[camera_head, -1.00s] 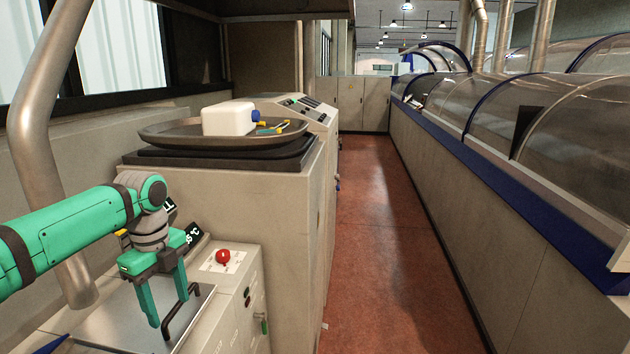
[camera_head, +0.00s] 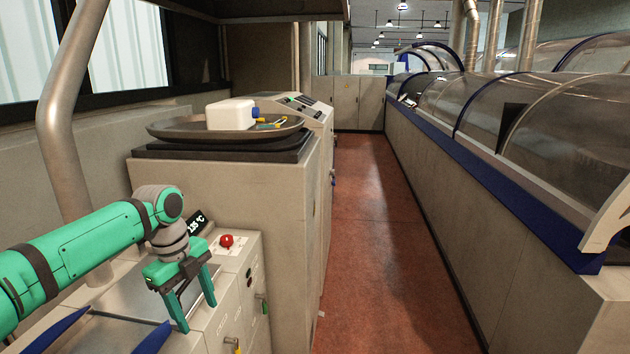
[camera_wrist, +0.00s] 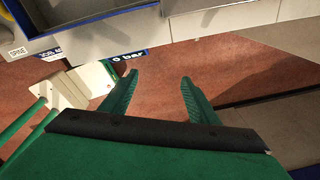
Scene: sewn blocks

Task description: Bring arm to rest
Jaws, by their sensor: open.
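My gripper (camera_head: 195,312) is at the lower left of the head view, at the end of my green arm. Its two green fingers point down and stand apart, with nothing between them. It hangs over the front part of a low beige machine (camera_head: 246,290), near its metal top plate (camera_head: 112,322). In the wrist view my gripper (camera_wrist: 158,98) also shows spread and empty fingers, with red floor behind them. From these views I cannot tell whether the fingers touch the machine.
A red button (camera_head: 227,240) sits on the low machine. A taller cabinet behind it carries a dark round tray (camera_head: 170,129) with a white block (camera_head: 231,115). The red floor aisle (camera_head: 363,240) is clear. A long machine with clear curved covers (camera_head: 465,108) lines the right.

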